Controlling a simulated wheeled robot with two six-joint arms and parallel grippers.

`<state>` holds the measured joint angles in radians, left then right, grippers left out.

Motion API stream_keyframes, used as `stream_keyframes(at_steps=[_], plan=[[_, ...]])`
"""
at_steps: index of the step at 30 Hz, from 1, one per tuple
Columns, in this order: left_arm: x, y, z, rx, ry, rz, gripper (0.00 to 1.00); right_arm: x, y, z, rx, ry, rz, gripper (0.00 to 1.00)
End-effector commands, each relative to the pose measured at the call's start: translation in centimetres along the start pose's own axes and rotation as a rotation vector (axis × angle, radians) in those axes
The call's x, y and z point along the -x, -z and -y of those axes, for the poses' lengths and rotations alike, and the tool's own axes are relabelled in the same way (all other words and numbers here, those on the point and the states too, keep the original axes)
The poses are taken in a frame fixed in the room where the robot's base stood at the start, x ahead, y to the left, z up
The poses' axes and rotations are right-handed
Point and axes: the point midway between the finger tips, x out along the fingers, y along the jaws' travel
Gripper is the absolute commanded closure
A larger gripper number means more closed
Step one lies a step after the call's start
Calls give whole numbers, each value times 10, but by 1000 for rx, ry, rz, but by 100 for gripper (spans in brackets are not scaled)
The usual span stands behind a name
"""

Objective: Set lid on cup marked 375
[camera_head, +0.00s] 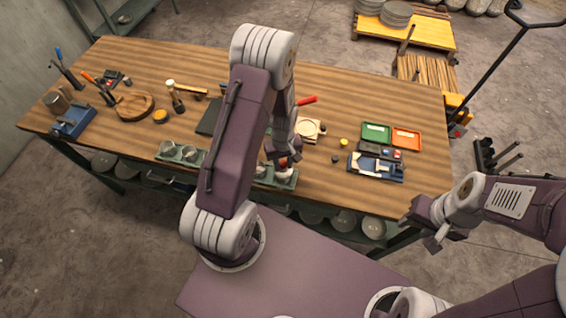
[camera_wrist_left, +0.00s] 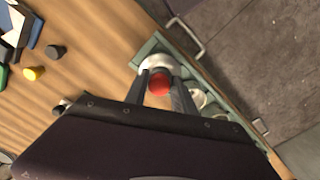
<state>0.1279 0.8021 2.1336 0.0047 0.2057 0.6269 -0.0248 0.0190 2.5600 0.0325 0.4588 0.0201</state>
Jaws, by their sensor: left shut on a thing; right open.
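My left gripper (camera_head: 283,158) is shut on the red knob of a lid (camera_head: 283,162), low over the right part of a green rack (camera_head: 171,158). In the left wrist view the red knob (camera_wrist_left: 159,84) sits between the fingertips (camera_wrist_left: 163,82), with a pale round rim (camera_wrist_left: 155,63) around it. I cannot tell whether the lid touches the cup under it. Other metal cups (camera_head: 168,148) stand in the rack, some showing in the left wrist view (camera_wrist_left: 198,97). No number is readable. My left arm hides the rack's middle. My right gripper (camera_head: 428,228) is open and empty, off the table's right front.
The wooden table (camera_head: 340,95) holds a green tray (camera_head: 376,132), an orange tray (camera_head: 406,139), a blue tool tray (camera_head: 377,166), a wooden bowl (camera_head: 134,107) and a mallet (camera_head: 174,95). The rack lies along the front edge. Bare wood lies at the back right.

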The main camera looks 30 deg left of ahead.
Motion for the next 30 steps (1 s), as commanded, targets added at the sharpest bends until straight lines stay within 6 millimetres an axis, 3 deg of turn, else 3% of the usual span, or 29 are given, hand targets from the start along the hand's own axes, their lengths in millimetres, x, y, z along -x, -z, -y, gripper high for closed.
stream_keyframes(at_steps=[30], plan=[[-13, 0, 0, 0, 0, 0, 85, -10, -1, 0, 0, 0, 0, 57]])
